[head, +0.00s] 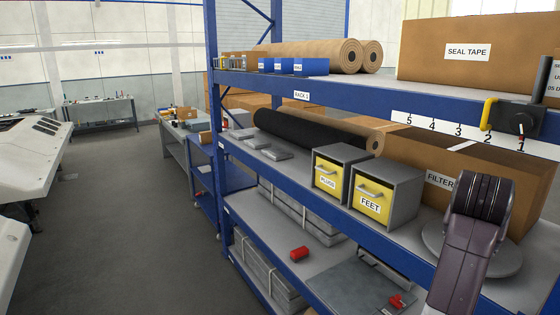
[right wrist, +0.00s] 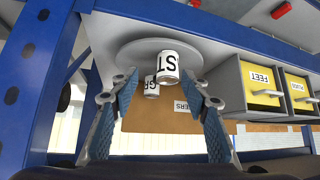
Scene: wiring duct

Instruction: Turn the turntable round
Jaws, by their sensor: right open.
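The turntable (head: 508,262) is a round grey disc on the rack's middle shelf at the right of the head view, partly covered by my right arm. It also shows in the right wrist view (right wrist: 133,50), where the picture is upside down. Two white cans stand on it: one lettered "ST" (right wrist: 167,66) in front, one lettered "GR" (right wrist: 151,88) behind. My right gripper (right wrist: 160,88) is open, its two blue-padded fingers spread either side of the cans in the picture. I cannot tell whether they touch anything. My left gripper is not in view.
A cardboard box lettered "FILTER" (head: 430,165) stands behind the turntable. Grey drawer boxes with yellow fronts, "FEET" (head: 371,203) and another (head: 326,178), stand left of it. A blue rack upright (right wrist: 38,80) is close to the gripper. The aisle floor (head: 110,210) is clear.

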